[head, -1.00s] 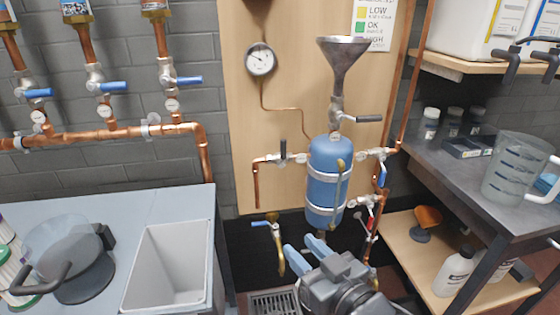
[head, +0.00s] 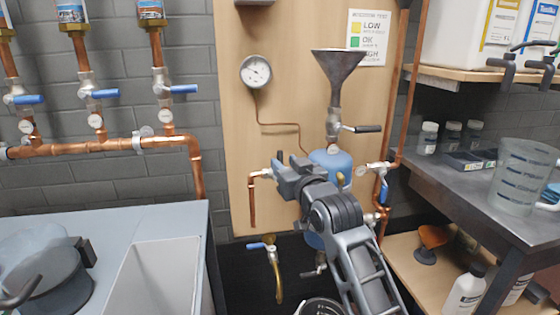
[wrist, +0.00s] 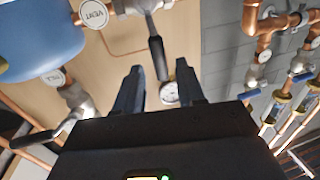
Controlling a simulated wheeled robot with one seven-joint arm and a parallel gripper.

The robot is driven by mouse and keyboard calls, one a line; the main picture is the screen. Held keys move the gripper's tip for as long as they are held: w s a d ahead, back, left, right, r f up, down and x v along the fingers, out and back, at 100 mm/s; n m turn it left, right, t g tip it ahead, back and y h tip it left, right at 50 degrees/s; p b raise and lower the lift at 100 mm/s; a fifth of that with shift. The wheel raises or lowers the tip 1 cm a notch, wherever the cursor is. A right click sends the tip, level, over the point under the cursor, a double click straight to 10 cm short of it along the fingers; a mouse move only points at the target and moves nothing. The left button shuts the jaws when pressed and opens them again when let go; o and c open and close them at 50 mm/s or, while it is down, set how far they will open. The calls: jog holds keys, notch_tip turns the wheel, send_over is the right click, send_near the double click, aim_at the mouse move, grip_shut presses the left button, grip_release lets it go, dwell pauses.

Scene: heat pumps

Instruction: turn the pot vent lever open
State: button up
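The blue pot (head: 330,158) is fixed to the wooden panel, largely hidden behind my arm in the head view. In the wrist view, a white VENT tag (wrist: 93,14) hangs beside a metal valve with a black vent lever (wrist: 157,58). The lever's free end shows between the fingertips of my open gripper (wrist: 160,70), with no visible grip on it. In the head view my gripper (head: 282,165) is at the valve left of the pot and hides most of it. The vent lever's dark tip (head: 280,155) shows just above.
A funnel (head: 337,65) stands above the pot, with a black fill lever (head: 368,128) pointing right. A pressure gauge (head: 256,72) is on the panel at upper left. Copper pipe (head: 252,205) runs down left of my gripper. A shelf bench (head: 460,185) stands right.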

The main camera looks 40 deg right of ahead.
aim_at(281, 161)
jog(key=shift+x, duration=1.9)
jog(key=shift+c, duration=0.4)
grip_shut()
